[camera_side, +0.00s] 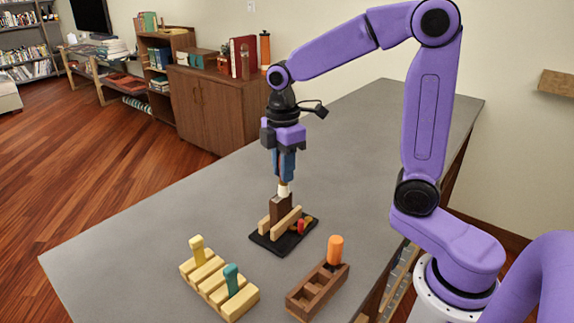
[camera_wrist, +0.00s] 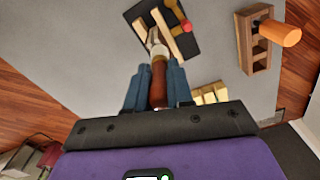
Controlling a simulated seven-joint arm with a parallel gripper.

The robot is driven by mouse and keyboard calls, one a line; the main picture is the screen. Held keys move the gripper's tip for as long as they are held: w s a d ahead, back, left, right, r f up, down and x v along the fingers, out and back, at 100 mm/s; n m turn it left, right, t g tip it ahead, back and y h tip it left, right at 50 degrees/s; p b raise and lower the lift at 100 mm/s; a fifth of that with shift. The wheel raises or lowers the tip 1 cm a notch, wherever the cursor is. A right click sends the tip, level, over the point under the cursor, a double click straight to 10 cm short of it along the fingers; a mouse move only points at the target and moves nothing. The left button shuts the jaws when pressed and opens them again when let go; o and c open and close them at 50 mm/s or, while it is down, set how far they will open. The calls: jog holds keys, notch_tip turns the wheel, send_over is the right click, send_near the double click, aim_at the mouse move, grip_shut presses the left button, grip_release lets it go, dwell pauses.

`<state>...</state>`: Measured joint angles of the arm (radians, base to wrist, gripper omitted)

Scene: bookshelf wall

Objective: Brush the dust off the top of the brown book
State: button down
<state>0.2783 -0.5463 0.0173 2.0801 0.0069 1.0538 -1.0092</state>
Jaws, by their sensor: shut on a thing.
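My gripper (camera_side: 284,172) is shut on a brush, whose brown handle (camera_wrist: 158,85) shows between the blue fingers in the wrist view. The pale bristles (camera_side: 284,190) point down at the top of the brown book (camera_side: 281,208). They look to be touching or just above it; I cannot tell which. The book stands upright between light wooden bars on a black base (camera_side: 267,240). In the wrist view the bristles (camera_wrist: 158,50) cover much of the book's top. Any dust on it is too small or hidden to see.
A red piece (camera_side: 301,227) lies on the black base beside the bars. A light wooden rack (camera_side: 238,303) holds yellow and teal pegs in front. A brown rack (camera_side: 303,297) with an orange cylinder (camera_side: 335,249) stands front right. The grey table (camera_side: 130,245) is clear at left and behind.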

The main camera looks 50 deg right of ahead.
jog(key=shift+w+a+f, duration=0.1)
jog(key=shift+w+a, duration=0.05)
jog(key=shift+a, duration=0.7)
jog(key=shift+w+a+f, duration=0.1)
jog(key=shift+a, duration=0.75)
jog(key=shift+d+r, duration=0.15)
jog(key=shift+d, duration=2.25)
jog(key=shift+a, duration=2.35)
jog(key=shift+d, duration=2.3)
jog(key=shift+s+a, duration=0.15)
jog(key=shift+a, duration=1)
jog(key=shift+s+a, duration=0.1)
jog(key=shift+a, duration=1.05)
jog(key=shift+r, duration=0.1)
jog(key=shift+r, duration=3)
